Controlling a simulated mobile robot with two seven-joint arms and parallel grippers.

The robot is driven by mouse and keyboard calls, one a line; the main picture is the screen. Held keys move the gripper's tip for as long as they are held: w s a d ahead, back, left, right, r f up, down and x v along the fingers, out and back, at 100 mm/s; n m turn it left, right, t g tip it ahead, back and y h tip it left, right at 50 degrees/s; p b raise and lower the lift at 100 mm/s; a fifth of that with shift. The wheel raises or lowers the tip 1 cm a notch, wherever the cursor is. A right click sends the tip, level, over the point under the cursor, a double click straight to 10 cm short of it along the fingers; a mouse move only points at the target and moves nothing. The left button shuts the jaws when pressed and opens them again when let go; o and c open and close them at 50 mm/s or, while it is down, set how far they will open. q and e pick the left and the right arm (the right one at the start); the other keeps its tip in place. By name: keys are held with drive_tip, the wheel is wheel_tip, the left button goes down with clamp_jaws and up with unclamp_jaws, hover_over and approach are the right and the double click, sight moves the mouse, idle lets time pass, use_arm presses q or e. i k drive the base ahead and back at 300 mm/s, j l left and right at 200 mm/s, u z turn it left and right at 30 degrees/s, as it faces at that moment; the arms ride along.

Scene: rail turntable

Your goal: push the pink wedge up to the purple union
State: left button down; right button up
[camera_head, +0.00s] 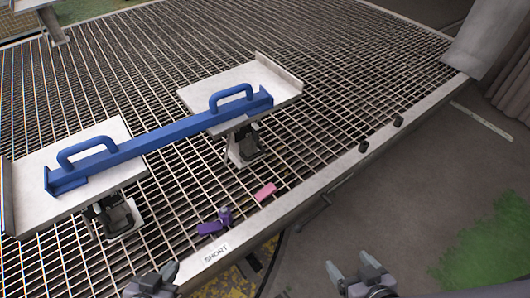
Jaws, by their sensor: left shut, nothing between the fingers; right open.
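The pink wedge (265,191) lies flat on the metal grating near its front edge. To its lower left, apart from it, stands a small grey-purple cylindrical piece (225,215), which looks like the purple union. A flat, darker purple block (209,228) lies right beside that piece; I cannot tell whether they touch. My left gripper (153,276) is shut and empty at the bottom edge of the picture, below and left of the purple pieces. My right gripper (350,264) is open and empty at lower right, beyond the grating's edge and apart from the wedge.
A long blue bar with two handles (160,135) spans two grey plates on stands, behind the small pieces. The grating between wedge and purple pieces looks clear.

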sight(270, 189)
drive_tip(key=u, duration=0.6)
drive_tip(key=l+u, duration=0.2)
drive_tip(key=u, duration=0.3)
drive_tip(key=l+u, duration=0.2)
drive_tip(key=u, duration=0.3)
drive_tip(key=l+u, duration=0.25)
drive_tip(key=l, duration=0.15)
drive_tip(key=k+l+u, duration=0.25)
drive_tip(key=k+l, duration=0.1)
drive_tip(key=l, duration=0.3)
drive_tip(key=k+l+u, duration=0.15)
drive_tip(key=l, duration=0.65)
drive_tip(key=k+l+u, duration=0.15)
drive_tip(key=l, duration=0.25)
